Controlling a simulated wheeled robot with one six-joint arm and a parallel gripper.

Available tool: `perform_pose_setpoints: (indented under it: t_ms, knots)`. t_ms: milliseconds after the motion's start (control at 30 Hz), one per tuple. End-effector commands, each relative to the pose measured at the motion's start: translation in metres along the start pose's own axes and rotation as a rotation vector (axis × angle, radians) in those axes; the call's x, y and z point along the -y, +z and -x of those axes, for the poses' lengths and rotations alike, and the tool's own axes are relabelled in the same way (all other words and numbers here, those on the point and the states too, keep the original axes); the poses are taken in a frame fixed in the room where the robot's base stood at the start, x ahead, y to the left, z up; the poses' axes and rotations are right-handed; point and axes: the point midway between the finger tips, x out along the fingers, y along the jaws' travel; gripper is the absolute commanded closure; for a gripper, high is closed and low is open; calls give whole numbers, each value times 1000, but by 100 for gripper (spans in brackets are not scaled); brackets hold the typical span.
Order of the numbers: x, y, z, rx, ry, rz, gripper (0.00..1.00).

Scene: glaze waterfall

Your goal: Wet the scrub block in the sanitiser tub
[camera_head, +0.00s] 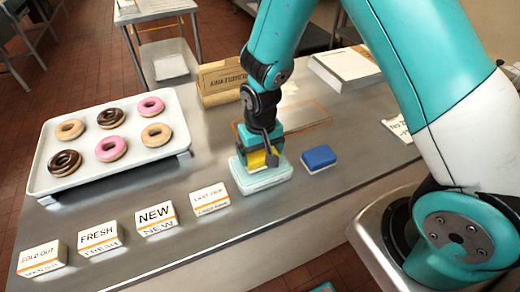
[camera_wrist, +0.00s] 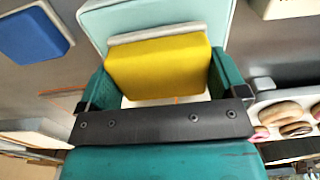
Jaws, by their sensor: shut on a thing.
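My gripper (camera_head: 262,157) is shut on a yellow block (camera_head: 256,160) with a pale grey layer along one side. In the wrist view the yellow block (camera_wrist: 158,68) sits between the two teal fingers (camera_wrist: 160,85). The pale teal sanitiser tub (camera_head: 264,183) stands on the steel counter under my gripper. Its pale body also shows behind the block in the wrist view (camera_wrist: 98,24). The block is over or at the back part of the tub; I cannot tell whether it touches anything inside. A blue block (camera_head: 319,158) with a grey underside lies on the counter right of the tub.
A white tray (camera_head: 45,165) of several doughnuts is at the left. Four-sided label signs, including NEW (camera_head: 156,217) and FRESH (camera_head: 99,238), line the front edge. A cardboard box (camera_head: 222,82) and an orange-edged flat panel (camera_head: 305,116) lie behind. A white box (camera_head: 345,68) is back right.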

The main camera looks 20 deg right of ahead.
Motion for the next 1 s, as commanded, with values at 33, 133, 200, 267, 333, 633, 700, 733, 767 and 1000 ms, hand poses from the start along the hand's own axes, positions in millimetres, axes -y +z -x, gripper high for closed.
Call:
perform_pose_setpoints:
  t_ms: [33, 133, 200, 267, 333, 633, 700, 733, 767, 1000]
  knots:
    - [0, 0, 1, 0, 0, 0, 28]
    - [0, 0, 1, 0, 0, 0, 28]
    - [0, 0, 1, 0, 0, 0, 28]
    - [0, 0, 1, 0, 0, 0, 28]
    - [0, 0, 1, 0, 0, 0, 28]
    - [0, 0, -1, 0, 0, 0, 28]
    - [0, 0, -2, 0, 0, 0, 28]
    - [0, 0, -2, 0, 0, 0, 28]
    - [0, 0, -2, 0, 0, 0, 28]
    - [0, 0, -5, 0, 0, 0, 28]
